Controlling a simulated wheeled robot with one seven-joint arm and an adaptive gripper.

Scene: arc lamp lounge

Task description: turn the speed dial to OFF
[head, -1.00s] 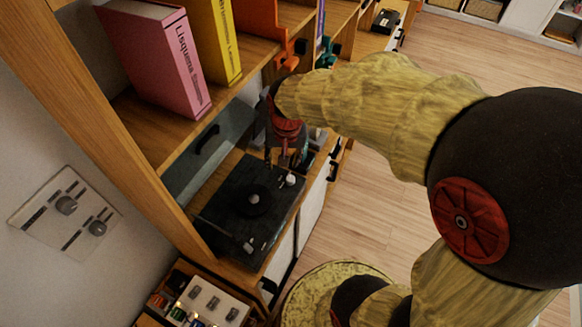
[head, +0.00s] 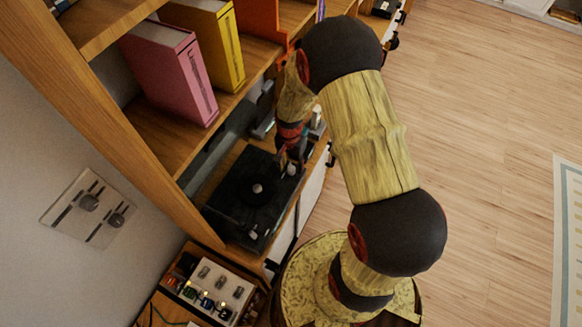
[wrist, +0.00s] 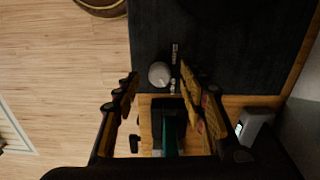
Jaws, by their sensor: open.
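A dark turntable (head: 233,207) lies on the lower shelf, with a round pale hub at its middle. A small round grey dial (head: 291,170) sits near its far right corner; the dial also shows in the wrist view (wrist: 159,75), beside small pale markings. My gripper (head: 289,158) points down at that corner, close to the dial. In the wrist view my open gripper (wrist: 157,73) has its fingertips on either side of the dial as seen from there. I cannot tell whether they touch it. The dial's pointer and lettering are too small to read.
A shelf above holds a pink book (head: 175,75) and a yellow book (head: 212,40). A wall panel (head: 92,208) with knobs and a box of switches (head: 212,288) are at the left. In the wrist view a dark box with a teal part (wrist: 169,130) lies beyond the turntable edge.

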